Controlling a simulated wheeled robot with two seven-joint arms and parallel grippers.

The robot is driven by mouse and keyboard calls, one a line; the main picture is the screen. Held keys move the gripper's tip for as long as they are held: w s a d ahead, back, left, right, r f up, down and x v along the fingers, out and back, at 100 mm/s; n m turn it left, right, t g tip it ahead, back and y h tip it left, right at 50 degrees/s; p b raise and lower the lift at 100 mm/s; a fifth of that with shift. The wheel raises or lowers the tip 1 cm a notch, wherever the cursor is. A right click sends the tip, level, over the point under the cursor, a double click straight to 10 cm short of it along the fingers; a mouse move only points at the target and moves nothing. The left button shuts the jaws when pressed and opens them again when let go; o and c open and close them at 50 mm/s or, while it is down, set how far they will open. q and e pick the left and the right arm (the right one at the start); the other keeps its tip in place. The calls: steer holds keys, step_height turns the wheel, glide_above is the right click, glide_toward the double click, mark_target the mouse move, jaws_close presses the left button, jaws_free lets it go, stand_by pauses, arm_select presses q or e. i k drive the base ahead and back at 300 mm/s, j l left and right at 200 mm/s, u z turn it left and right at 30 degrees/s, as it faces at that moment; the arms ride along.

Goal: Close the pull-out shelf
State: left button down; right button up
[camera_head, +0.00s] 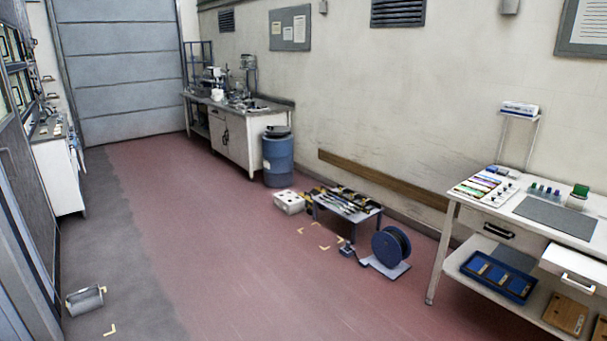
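Neither of my grippers is in view. I cannot tell for certain which part is the pull-out shelf. At the right, a white workbench (458,199) has a white drawer-like unit (569,262) with a pale handle (578,283), which juts out below the top and is cut off by the picture's right edge. Left of it, a drawer front with a dark handle (498,231) sits flush under the top. At the left, a white cabinet (58,178) with small items on top stands against the dark equipment; no extended shelf is clear there.
A low table with tools (347,202), a cable reel (391,246) and a white box (289,202) stand on the floor mid-right. A blue barrel (278,160) is beside the back bench (240,140). A grey cylinder (84,300) lies lower left. The red floor (220,250) is clear.

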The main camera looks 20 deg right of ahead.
mark_target(583, 272)
steer(key=i+l+z, duration=0.15)
steer(key=i+z, duration=0.15)
steer(key=z, duration=0.15)
steer(key=i+z, duration=0.3)
steer(key=z, duration=0.2)
steer(key=i+z, duration=0.3)
steer(key=z, duration=0.15)
steer(key=i+j+z, duration=0.2)
steer(key=z, duration=0.25)
steer(key=i, duration=0.1)
